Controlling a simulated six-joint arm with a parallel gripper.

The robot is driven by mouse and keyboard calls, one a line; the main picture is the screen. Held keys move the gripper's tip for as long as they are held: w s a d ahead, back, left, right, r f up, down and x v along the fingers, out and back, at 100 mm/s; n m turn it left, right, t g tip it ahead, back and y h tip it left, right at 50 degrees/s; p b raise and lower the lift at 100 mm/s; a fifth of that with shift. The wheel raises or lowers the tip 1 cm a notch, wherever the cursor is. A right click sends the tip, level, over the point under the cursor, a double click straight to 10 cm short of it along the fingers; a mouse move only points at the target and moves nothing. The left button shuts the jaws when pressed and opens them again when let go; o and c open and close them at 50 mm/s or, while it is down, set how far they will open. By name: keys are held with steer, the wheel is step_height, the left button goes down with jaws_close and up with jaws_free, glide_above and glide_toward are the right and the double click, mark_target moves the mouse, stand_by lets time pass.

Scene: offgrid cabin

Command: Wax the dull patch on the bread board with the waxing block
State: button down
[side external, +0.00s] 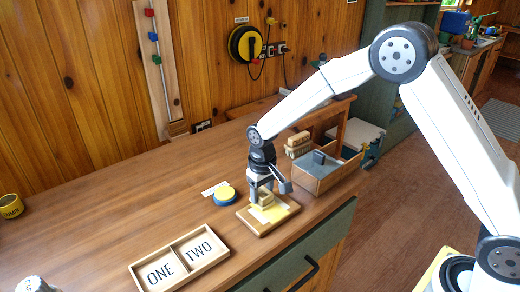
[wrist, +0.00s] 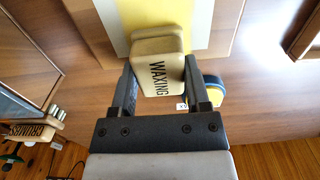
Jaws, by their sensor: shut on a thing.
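My gripper (side external: 262,188) points down over the bread board (side external: 291,205) and is shut on the waxing block (side external: 265,200). The block is tan with rounded edges, and its word "WAXING" shows in the wrist view (wrist: 158,50) between the two fingers (wrist: 158,72). The block is at or just above the board's top; I cannot tell whether it touches. A pale yellow and whitish area (side external: 268,215) shows on the board around the block, and it also shows in the wrist view (wrist: 200,20). The block hides part of it.
A round blue and yellow thing (side external: 225,197) sits left of the board beside a white label (side external: 214,188). A tray marked ONE and TWO (side external: 222,250) lies at the front. An open wooden box (side external: 320,184) stands right of the board. The counter's left side is mostly clear.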

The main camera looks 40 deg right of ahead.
mark_target(277, 216)
steer(key=shift+s, duration=0.25)
steer(key=shift+s, duration=0.75)
steer(key=shift+s, duration=0.25)
steer(key=shift+s, duration=0.8)
steer(key=shift+s, duration=0.3)
steer(key=shift+s, duration=0.7)
steer(key=shift+s, duration=0.3)
stand_by(0.3)
steer(key=shift+s, duration=0.65)
